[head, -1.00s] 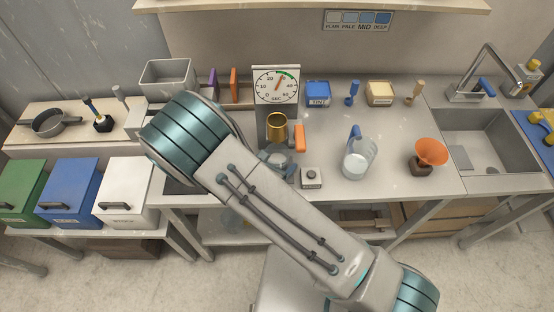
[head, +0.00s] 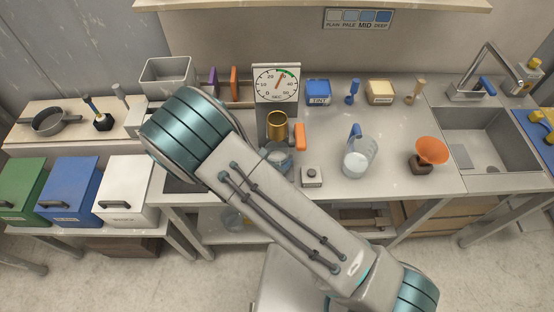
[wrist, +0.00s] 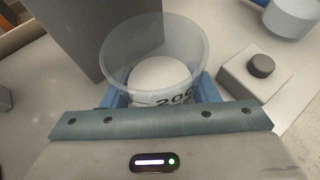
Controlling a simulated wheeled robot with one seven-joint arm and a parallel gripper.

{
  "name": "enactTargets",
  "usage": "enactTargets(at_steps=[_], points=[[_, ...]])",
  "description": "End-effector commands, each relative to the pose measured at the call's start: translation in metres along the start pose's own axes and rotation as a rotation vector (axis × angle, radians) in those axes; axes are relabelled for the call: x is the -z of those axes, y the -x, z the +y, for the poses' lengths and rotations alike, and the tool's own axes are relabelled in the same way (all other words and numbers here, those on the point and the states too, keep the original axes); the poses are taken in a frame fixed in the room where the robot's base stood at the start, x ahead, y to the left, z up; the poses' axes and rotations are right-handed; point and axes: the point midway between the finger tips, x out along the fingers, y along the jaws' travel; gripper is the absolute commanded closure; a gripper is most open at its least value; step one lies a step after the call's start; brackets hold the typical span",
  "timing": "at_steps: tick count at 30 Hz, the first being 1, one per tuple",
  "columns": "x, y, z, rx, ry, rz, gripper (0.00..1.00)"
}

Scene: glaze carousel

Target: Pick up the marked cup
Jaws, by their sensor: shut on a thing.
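The marked cup (wrist: 157,52) is clear, with a wide round rim and a dark "200" printed on its side. A pale round surface shows inside it. In the wrist view the blue fingers of my gripper (wrist: 160,98) lie on either side of the cup, shut on it. The cup looks upright; I cannot tell whether its base touches anything. In the head view the cup (head: 277,154) shows partly behind my arm, in front of the dial stand, and my gripper is mostly hidden there.
A dial (head: 277,83) stands behind, with a gold cylinder (head: 277,126) and an orange piece (head: 299,136) before it. A button box (head: 312,177) is close on the right.

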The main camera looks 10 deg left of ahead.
Motion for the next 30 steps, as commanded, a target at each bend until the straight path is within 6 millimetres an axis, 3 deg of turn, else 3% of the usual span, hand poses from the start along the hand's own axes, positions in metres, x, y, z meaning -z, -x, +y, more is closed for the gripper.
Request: enactTargets(at_steps=[14, 30], points=[[-0.028, 0.013, 0.000, -0.001, -0.004, 0.000, 0.74], [0.005, 0.077, 0.001, -0.004, 0.000, 0.000, 0.74]])
